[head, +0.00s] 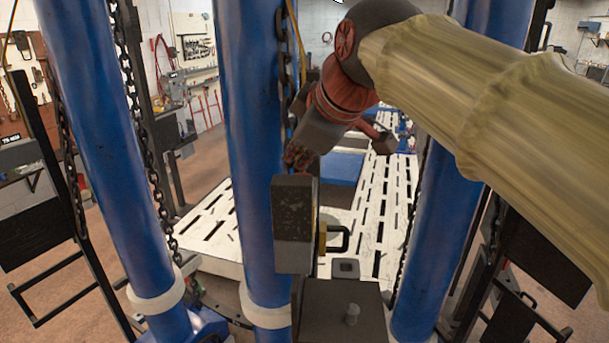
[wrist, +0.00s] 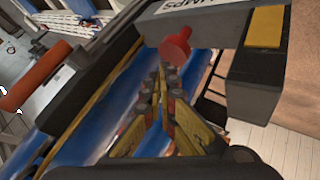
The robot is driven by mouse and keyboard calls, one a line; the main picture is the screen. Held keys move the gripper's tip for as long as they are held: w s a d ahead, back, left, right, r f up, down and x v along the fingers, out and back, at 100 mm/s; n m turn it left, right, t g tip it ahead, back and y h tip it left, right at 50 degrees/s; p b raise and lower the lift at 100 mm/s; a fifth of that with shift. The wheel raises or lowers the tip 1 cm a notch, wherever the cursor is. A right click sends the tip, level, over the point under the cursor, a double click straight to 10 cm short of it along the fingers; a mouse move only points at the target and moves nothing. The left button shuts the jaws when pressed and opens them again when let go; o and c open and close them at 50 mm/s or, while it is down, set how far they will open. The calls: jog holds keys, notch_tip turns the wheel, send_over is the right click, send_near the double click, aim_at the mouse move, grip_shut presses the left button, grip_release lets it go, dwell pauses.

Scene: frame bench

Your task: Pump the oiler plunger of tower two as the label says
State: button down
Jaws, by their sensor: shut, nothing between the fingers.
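The oiler box (head: 294,215) is a dark block on the middle blue tower (head: 250,150) in the head view. In the wrist view the box (wrist: 215,22) fills the upper right, with a red knob (wrist: 175,47), apparently the plunger, sticking out of it. My gripper (head: 297,158) is just above the box in the head view. In the wrist view the gripper (wrist: 163,78) is shut and empty, its tips just short of the knob; I cannot tell whether they touch it.
Blue towers (head: 100,130) (head: 445,190) with hanging chains (head: 130,90) flank the middle one. A white slotted bench (head: 375,205) lies behind. A dark box (head: 345,308) stands in front. An orange-red handle (wrist: 35,75) is at the left in the wrist view.

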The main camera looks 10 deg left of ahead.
notch_tip(320, 180, up, 5)
jog(key=p, duration=0.4)
jog(key=shift+r, duration=0.1)
dwell(0.6)
jog(key=s+d+f+m+h, duration=0.2)
jog(key=s+d+f+m, duration=0.15)
jog(key=d+f, duration=0.4)
jog(key=s+d+f+m+h, duration=0.1)
jog(key=s+d+f+m, duration=0.3)
jog(key=d, duration=0.7)
jog(key=s+d+f+m+g+h, duration=0.1)
jog(key=s+d+f+m, duration=0.5)
jog(key=f, duration=0.5)
jog(key=s+d+f+m+g+h, duration=0.1)
jog(key=s+d+f+m+h, duration=0.15)
jog(key=s+d+f, duration=0.65)
notch_tip(320, 180, down, 32)
jog(key=w+a+b, duration=0.1)
jog(key=w+b, duration=0.1)
jog(key=b, duration=2.9)
jog(key=shift+a+y+b, duration=0.35)
jog(key=shift+a+y, duration=0.05)
jog(key=shift+y, duration=0.05)
